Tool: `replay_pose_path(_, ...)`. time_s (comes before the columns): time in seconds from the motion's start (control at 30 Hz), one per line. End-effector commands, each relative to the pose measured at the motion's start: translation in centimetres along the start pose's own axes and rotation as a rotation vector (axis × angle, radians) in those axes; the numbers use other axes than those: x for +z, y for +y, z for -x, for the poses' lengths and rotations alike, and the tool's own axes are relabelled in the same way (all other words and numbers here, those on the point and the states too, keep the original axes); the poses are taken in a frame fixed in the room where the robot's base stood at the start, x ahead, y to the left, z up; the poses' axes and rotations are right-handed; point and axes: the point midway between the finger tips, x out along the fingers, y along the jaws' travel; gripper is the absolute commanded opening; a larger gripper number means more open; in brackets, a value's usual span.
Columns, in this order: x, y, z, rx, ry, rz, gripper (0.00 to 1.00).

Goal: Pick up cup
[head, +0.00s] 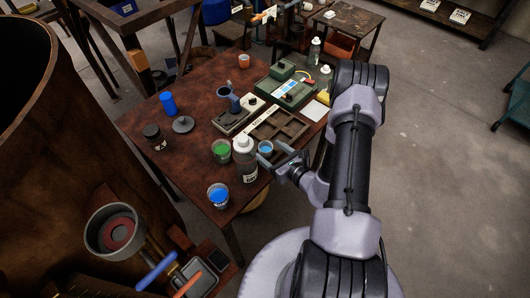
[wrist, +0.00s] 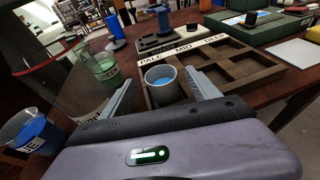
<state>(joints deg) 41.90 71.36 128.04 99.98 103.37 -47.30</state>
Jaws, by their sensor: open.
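A small grey cup (wrist: 163,97) with blue liquid in it stands at the near left end of the compartment tray (wrist: 262,88). It also shows in the head view (head: 265,149), right of the white-capped bottle. My gripper (wrist: 160,96) is open, with one finger on each side of the cup. I cannot tell whether the fingers touch it. The cup's lower part is hidden behind my gripper's body in the wrist view. In the head view my gripper (head: 280,157) reaches the cup from the right, low over the table's near edge.
A green cup (head: 221,151), a white-capped bottle (head: 246,165) and a blue cup (head: 218,197) stand left of my gripper. A green case (head: 290,88) lies behind the tray.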

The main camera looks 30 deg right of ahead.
Motion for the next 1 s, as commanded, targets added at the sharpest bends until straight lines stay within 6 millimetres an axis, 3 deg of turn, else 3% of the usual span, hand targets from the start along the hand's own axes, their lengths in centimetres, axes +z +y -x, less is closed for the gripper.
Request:
replay_pose_path(0.33,0.1,-0.1,-5.4,0.004,-0.001,0.001,0.70)
replay_pose_path(0.6,0.3,-0.2,-5.9,0.001,0.000,-0.001,0.70)
replay_pose_path(0.93,0.3,-0.2,-5.9,0.001,0.000,-0.001,0.06)
replay_pose_path(1.0,0.3,-0.2,-5.9,0.001,0.000,-0.001,0.05)
